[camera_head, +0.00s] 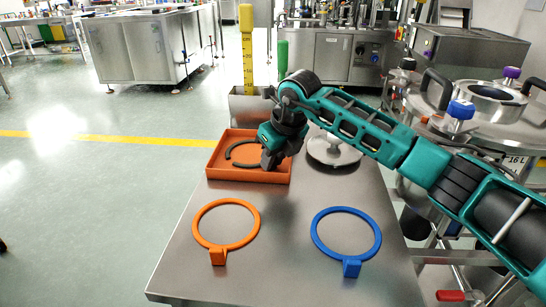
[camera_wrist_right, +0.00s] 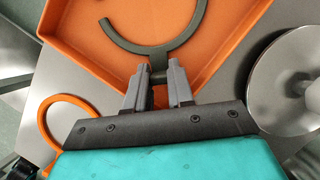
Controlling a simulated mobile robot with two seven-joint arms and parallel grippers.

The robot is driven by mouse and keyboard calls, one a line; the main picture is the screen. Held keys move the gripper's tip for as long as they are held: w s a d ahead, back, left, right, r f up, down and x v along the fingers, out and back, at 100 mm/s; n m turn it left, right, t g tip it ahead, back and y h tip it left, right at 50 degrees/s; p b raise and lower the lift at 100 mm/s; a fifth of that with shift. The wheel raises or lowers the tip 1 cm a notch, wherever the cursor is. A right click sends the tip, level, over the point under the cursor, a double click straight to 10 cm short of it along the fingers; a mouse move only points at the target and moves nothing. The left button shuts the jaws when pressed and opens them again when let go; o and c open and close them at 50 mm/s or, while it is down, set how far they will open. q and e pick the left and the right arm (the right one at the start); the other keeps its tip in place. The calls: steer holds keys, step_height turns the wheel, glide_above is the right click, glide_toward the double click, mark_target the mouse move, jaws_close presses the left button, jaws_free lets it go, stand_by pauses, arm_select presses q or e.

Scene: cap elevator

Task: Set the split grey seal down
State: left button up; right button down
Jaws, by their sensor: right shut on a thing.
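The split grey seal (camera_head: 230,152) is a dark open ring with a gap and a small tab. It is in the orange tray (camera_head: 245,175), over the tray's floor; I cannot tell whether it touches the floor. My right gripper (camera_head: 268,161) reaches in at the tray's right side. In the right wrist view, its fingers (camera_wrist_right: 158,76) are shut on the tab of the seal (camera_wrist_right: 136,48), and the far part of the ring is cut off by the picture's edge. My left gripper is not in view.
An orange ring (camera_head: 199,236) and a blue ring (camera_head: 316,240), each with a tab, lie on the front of the steel table (camera_head: 285,275). A round metal lid (camera_head: 333,152) lies right of the tray. A yellow gauge post (camera_head: 247,65) stands behind.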

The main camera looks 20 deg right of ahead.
steer(key=c, duration=1)
jaws_free()
steer(key=shift+r, duration=0.35)
steer(key=p+v, duration=0.1)
steer(key=v, duration=1)
steer(key=shift+s+r+p, duration=0.2)
steer(key=shift+s+p, duration=0.1)
